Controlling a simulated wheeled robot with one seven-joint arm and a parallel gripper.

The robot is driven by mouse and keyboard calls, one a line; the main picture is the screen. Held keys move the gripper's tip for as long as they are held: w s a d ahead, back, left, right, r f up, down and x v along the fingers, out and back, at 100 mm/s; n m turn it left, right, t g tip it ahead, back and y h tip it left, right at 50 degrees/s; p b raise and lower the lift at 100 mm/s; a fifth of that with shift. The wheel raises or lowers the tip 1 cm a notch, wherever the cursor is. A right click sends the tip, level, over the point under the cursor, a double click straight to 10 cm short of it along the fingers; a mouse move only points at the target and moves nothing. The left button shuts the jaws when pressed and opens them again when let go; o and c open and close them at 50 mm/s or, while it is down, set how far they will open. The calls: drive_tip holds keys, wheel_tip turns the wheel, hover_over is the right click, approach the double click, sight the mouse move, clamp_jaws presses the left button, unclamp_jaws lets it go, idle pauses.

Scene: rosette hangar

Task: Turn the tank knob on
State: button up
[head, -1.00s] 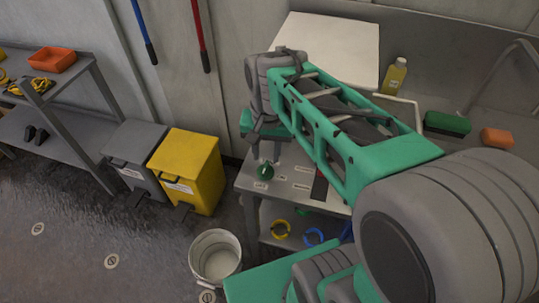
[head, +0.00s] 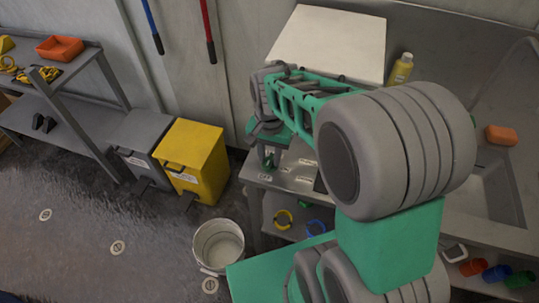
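The green tank knob (head: 268,161) is on the grey bench top at its near left corner, among small white labels. It is small and mostly covered by my gripper (head: 268,155), so its turn angle cannot be read. My gripper points down at the knob from above. The fingers appear to be at or around the knob; whether they touch it or grip it cannot be told. My green and grey arm reaches over the bench from the right and hides part of the bench top.
A white bucket (head: 218,244) stands on the floor before the bench. Yellow (head: 193,160) and grey (head: 138,145) bins stand to its left. A yellow bottle (head: 401,68) and an orange sponge (head: 502,135) are at the back right. Yellow and blue rings lie under the bench top.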

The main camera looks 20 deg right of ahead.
clamp_jaws()
drive_tip(key=shift+n, duration=0.4)
drive_tip(key=n, duration=0.2)
drive_tip(key=shift+n, duration=0.4)
drive_tip(key=n, duration=0.3)
drive_tip(key=shift+r+n, duration=0.1)
drive_tip(key=shift+n, duration=0.2)
drive_tip(key=n, duration=0.5)
drive_tip(key=shift+n, duration=0.3)
drive_tip(key=n, duration=0.5)
